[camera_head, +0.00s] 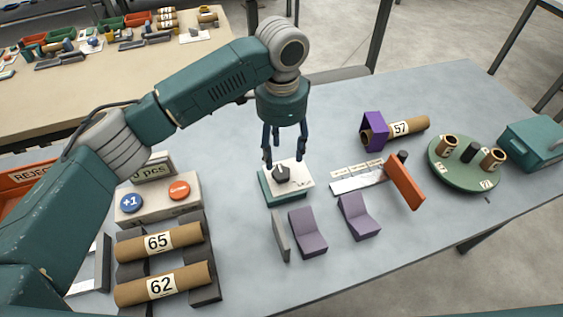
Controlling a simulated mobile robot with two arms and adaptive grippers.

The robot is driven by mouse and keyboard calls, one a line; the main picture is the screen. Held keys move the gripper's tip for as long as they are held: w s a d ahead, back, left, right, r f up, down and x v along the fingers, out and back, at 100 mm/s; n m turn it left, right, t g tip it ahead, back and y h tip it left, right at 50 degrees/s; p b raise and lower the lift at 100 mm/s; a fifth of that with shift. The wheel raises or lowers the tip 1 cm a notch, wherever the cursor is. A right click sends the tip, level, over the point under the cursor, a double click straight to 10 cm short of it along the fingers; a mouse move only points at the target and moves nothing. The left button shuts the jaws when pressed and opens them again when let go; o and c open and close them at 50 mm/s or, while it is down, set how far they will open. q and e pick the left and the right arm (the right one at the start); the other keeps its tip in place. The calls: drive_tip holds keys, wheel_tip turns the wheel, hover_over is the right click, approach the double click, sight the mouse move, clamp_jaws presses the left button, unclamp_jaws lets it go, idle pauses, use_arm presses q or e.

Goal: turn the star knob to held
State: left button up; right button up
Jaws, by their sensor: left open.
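The star knob (282,174) is small and dark and stands on a white-topped teal box (276,199) near the middle of the table. Marks on the white top are too small to read, so I cannot tell which setting the knob points at. My left gripper (283,162) points down over the box, its fingers apart around or just behind the knob. I cannot tell whether the fingers touch it. My right gripper does not show.
Tubes marked 65 (185,237) and 62 (190,280) lie on a dark rack at left. A button box (150,212) stands behind them. Purple supports (307,233), an orange lever (404,182) and a green turntable (450,178) stand to the right. The front middle of the table is clear.

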sight(281, 172)
use_arm(q)
wheel_tip(281, 172, down, 3)
drive_tip(key=shift+s+a+f, duration=0.1)
drive_tip(key=shift+f, duration=0.1)
wheel_tip(281, 172, down, 4)
drive_tip(key=shift+r+p, duration=0.2)
drive_tip(key=shift+p, duration=0.25)
drive_tip(key=shift+f, duration=0.4)
drive_tip(key=shift+c, duration=0.5)
drive_tip(key=c, duration=1)
drive_tip(key=shift+c, duration=0.2)
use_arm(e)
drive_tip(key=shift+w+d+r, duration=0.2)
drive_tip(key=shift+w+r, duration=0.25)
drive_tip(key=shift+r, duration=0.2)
